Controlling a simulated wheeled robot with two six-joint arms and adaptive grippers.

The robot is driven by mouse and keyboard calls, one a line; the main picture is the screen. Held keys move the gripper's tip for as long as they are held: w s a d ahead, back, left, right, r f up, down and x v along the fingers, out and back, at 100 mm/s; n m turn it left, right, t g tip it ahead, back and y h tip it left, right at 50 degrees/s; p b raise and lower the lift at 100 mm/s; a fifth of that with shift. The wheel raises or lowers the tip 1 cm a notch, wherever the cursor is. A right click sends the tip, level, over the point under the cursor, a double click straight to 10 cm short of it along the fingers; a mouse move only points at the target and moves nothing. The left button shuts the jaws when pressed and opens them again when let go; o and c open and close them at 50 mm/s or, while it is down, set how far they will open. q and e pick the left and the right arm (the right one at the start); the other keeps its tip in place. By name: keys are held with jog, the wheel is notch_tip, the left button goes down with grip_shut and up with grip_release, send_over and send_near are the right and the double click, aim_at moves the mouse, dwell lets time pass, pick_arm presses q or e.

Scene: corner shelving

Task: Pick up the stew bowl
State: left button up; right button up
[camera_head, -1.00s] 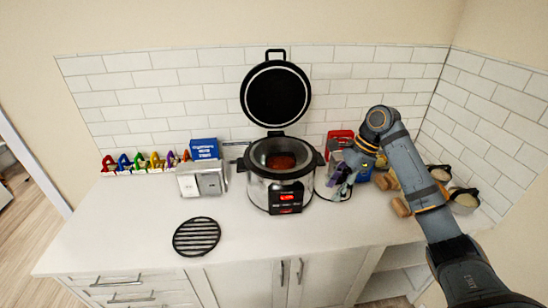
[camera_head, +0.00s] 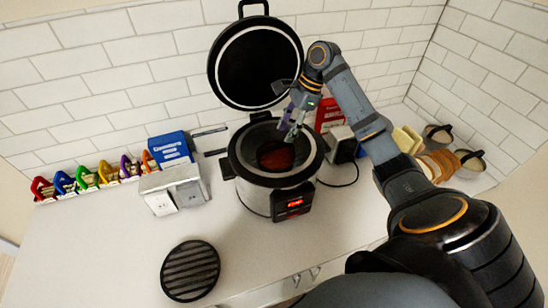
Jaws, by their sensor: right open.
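The stew bowl (camera_head: 275,156) looks like a dark round bowl with reddish-brown stew, sitting inside a silver and black cooker (camera_head: 256,198). The cooker's black lid (camera_head: 255,66) stands open behind it, and a red display glows on its front. My right gripper (camera_head: 293,128) is open and empty, above the right rear part of the cooker's opening, with its fingers pointing down. It appears apart from the bowl, though the exact gap is hard to tell. My left gripper is not in view.
A round black grate (camera_head: 190,271) lies on the white counter (camera_head: 110,250) at the front left. Colourful clips (camera_head: 88,178), a blue box (camera_head: 170,149) and a silver two-part container (camera_head: 174,190) stand left. Bread (camera_head: 440,163) and small pots (camera_head: 470,162) lie right.

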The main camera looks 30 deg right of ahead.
aim_at(276, 146)
jog(key=x, duration=0.2)
jog(key=shift+w+f+p, duration=0.2)
jog(key=shift+f+p, duration=0.2)
jog(key=shift+w+a+f, duration=0.15)
jog(key=shift+w+f, duration=0.45)
jog(key=shift+p+x, duration=0.85)
jog(key=shift+p, duration=0.1)
jog(key=x, duration=0.3)
jog(key=shift+s+p, duration=0.15)
jog(key=shift+p, duration=0.15)
jog(key=shift+f, duration=0.1)
grip_shut()
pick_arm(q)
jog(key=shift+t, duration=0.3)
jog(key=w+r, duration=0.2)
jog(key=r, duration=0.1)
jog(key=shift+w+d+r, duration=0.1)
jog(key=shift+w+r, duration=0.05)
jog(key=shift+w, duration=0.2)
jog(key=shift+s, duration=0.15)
